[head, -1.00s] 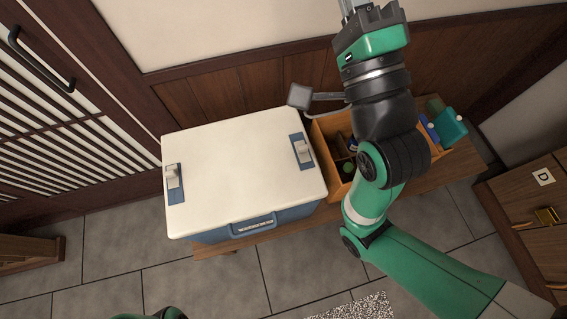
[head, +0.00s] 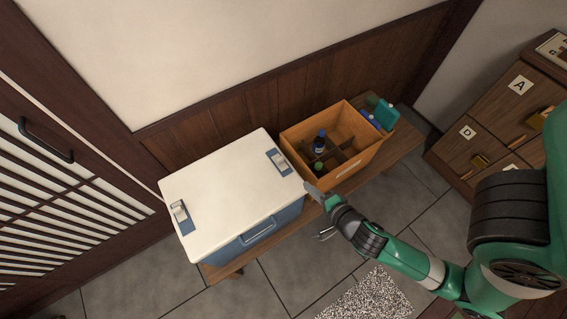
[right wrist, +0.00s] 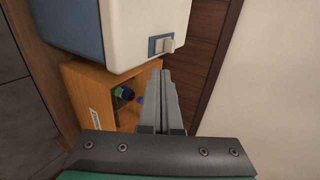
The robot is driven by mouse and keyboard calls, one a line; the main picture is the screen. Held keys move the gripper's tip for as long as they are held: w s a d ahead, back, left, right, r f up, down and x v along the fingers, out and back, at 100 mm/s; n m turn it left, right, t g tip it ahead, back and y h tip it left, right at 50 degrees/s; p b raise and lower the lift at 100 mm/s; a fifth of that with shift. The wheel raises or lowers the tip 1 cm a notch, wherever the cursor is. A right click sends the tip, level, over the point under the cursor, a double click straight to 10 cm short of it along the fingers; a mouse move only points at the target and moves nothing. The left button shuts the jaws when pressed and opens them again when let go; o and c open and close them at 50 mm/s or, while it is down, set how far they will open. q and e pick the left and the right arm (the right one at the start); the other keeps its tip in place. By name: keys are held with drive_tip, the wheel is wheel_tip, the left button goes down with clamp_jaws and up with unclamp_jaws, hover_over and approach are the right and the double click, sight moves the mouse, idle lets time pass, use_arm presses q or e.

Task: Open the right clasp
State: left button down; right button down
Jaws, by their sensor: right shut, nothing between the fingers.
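The cooler (head: 225,190) has a white lid and a blue body, and its lid is shut. The right clasp (head: 278,162), a pale lever on a blue plate, is at the lid's right edge; in the right wrist view the clasp (right wrist: 163,45) is just beyond the fingertips. I cannot tell whether it is latched. The left clasp (head: 180,216) is at the lid's left edge. My right gripper (head: 309,187) is shut and empty near the cooler's right side, apart from the clasp; its fingers (right wrist: 160,75) show together in the wrist view. My left gripper is out of view.
An orange crate (head: 358,165) with bottles and dividers stands right beside the cooler on a wooden bench (head: 408,140). A wooden panelled wall (head: 220,115) runs behind. A lettered drawer cabinet (head: 500,130) is at the far right. The floor in front has a speckled mat (head: 375,297).

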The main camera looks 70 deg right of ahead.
sight(280, 159)
drive_tip(key=shift+w+f, duration=0.1)
